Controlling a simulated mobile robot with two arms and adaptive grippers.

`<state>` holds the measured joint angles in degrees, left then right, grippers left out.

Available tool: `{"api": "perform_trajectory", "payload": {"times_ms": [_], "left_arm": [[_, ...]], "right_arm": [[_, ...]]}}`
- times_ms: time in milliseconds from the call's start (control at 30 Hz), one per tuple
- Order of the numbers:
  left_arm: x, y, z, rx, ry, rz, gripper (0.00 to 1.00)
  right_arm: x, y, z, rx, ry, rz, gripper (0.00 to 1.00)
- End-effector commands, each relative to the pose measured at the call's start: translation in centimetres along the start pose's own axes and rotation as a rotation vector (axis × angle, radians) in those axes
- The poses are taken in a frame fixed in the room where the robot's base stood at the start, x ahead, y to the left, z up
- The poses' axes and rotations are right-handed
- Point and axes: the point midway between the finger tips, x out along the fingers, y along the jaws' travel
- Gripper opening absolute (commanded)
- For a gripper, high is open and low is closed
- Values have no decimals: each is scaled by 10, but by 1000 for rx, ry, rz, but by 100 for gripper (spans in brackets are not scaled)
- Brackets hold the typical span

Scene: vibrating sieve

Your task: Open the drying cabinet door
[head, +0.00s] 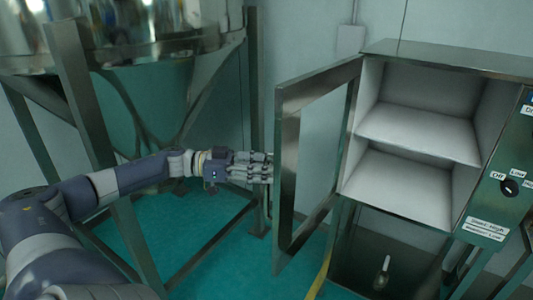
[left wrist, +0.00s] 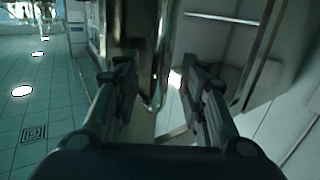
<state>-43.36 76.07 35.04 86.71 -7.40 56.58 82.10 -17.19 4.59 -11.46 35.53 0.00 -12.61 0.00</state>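The drying cabinet (head: 440,55) stands at the right in the head view. Its framed door (head: 290,170) with a see-through pane is swung wide open to the left, so the inside shows. My left gripper (head: 262,168) is at the outer face of the door, by a thin vertical handle (head: 268,203). In the left wrist view its two fingers (left wrist: 157,80) are apart, with a vertical metal part (left wrist: 158,60) of the door between them. I cannot tell whether either finger touches it. My right gripper is in neither view.
The cabinet holds two empty white compartments (head: 420,135). A control panel with a knob (head: 509,188) is on its right. A large steel hopper (head: 150,30) on metal legs (head: 85,100) stands at the left. Green floor (head: 185,225) shows between them.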

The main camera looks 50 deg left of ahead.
Motion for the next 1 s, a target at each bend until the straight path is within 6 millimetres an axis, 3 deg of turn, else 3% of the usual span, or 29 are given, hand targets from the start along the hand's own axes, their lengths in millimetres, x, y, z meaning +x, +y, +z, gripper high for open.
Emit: {"api": "perform_trajectory", "payload": {"times_ms": [33, 267, 400, 433, 1000], "left_arm": [[2, -4, -44, 22, 71, -2, 35], [2, -3, -52, 23, 68, 1, 35], [2, -2, -52, 24, 68, 3, 35], [4, 5, -11, -16, -7, 15, 35], [-20, -22, -6, -14, -6, 9, 35]], "right_arm": [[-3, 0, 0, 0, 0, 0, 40], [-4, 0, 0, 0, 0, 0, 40], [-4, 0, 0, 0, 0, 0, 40], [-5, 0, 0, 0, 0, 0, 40], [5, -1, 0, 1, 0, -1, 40]]}}
